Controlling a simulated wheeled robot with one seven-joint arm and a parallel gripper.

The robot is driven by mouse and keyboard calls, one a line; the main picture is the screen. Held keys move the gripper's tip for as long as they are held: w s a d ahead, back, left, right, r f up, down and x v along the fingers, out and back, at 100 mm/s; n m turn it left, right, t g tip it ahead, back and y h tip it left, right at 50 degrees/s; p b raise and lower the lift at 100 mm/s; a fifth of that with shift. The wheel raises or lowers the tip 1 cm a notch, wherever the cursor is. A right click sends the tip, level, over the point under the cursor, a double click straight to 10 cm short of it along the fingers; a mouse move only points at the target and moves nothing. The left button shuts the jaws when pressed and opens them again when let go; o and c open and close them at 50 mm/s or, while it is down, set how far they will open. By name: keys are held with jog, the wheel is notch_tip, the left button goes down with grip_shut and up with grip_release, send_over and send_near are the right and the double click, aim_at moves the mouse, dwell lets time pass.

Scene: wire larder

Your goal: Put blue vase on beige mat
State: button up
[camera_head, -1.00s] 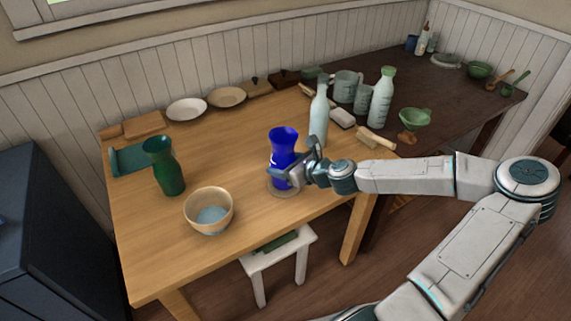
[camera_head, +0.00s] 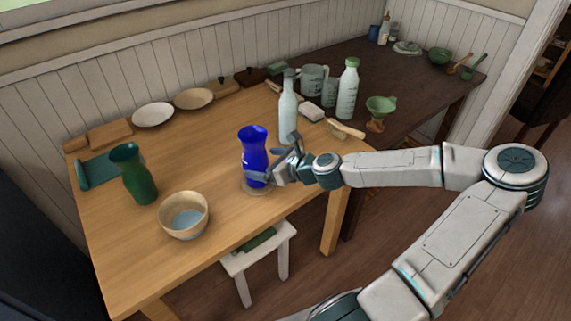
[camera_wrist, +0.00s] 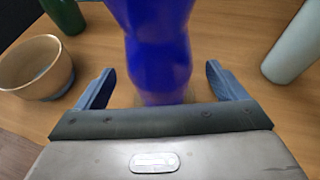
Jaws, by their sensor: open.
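The blue vase (camera_head: 253,150) stands upright near the front right of the wooden table. A round beige mat (camera_head: 252,192) shows around its foot, and the vase appears to rest on it. My gripper (camera_head: 262,172) is at the lower part of the vase, reaching in from the right. In the wrist view, the blue vase (camera_wrist: 155,55) stands between the two spread fingers of my gripper (camera_wrist: 157,75), with a gap on each side. The vase's foot is partly hidden there by the gripper body.
A pale bottle (camera_head: 288,112) stands behind and right of the vase. A wooden bowl (camera_head: 184,215) and a green vase (camera_head: 134,173) are to the left. A brush (camera_head: 345,131) lies at the right edge. The table between vase and bowl is clear.

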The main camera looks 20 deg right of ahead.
jog(key=v, duration=0.8)
jog(key=s+a+f+n+g, duration=0.1)
jog(key=a+f+n, duration=0.1)
jog(key=s+a+f+n+g, duration=0.1)
jog(key=a+f+n+g, duration=0.1)
jog(key=s+a+f+n+g, duration=0.1)
jog(key=f, duration=0.1)
jog(key=shift+s+a+f+n+g+p, duration=0.25)
jog(key=shift+a+f+n+g+p, duration=0.05)
jog(key=shift+a+n+g+p, duration=0.1)
jog(key=s+f+n+g, duration=0.1)
jog(key=n, duration=0.1)
jog(key=s+a+f+n+g, duration=0.1)
jog(key=s+f, duration=0.1)
jog(key=shift+a+n+g+h, duration=0.2)
jog(key=shift+n+g+h, duration=0.1)
jog(key=shift+n+h, duration=0.1)
jog(key=s+r+n+h, duration=0.3)
jog(key=s+r+n, duration=0.3)
jog(key=r+n, duration=0.3)
jog(key=s+r+n+g+h, duration=0.1)
jog(key=s+r+n+h, duration=0.2)
jog(key=s+r+n, duration=0.3)
notch_tip(320, 180, up, 4)
jog(key=n, duration=0.4)
jog(key=shift+d+r+h, duration=0.25)
jog(key=shift+d+h, duration=0.05)
jog(key=shift+h, duration=0.1)
